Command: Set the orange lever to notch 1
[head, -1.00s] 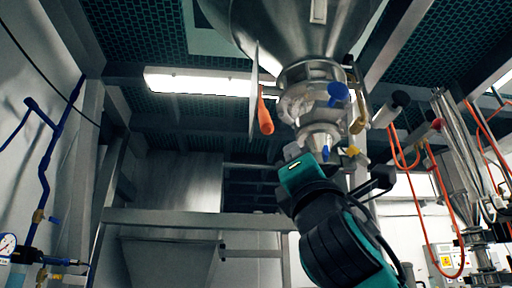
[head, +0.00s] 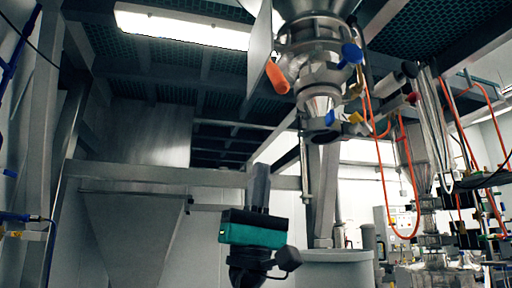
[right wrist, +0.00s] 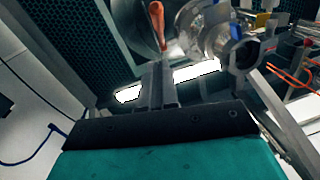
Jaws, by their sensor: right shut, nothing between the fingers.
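The orange lever (head: 277,76) hangs at the left side of the metal sifter (head: 318,52), beside a thin flat plate (head: 259,38). Notch marks cannot be made out. The lever also shows in the right wrist view (right wrist: 157,24), above and beyond my fingers. My right gripper (head: 259,172) points upward below the lever, clearly apart from it. It is shut and empty, and its fingers show close together in the right wrist view (right wrist: 158,84). My left gripper is in neither view.
Blue handles (head: 351,53) and a yellow handle (head: 355,90) stick out on the sifter's right side. A grey drum (head: 335,268) stands below its outlet. A steel crossbeam (head: 170,175) runs behind my gripper. Orange hoses (head: 386,190) hang at the right. Air between gripper and lever is clear.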

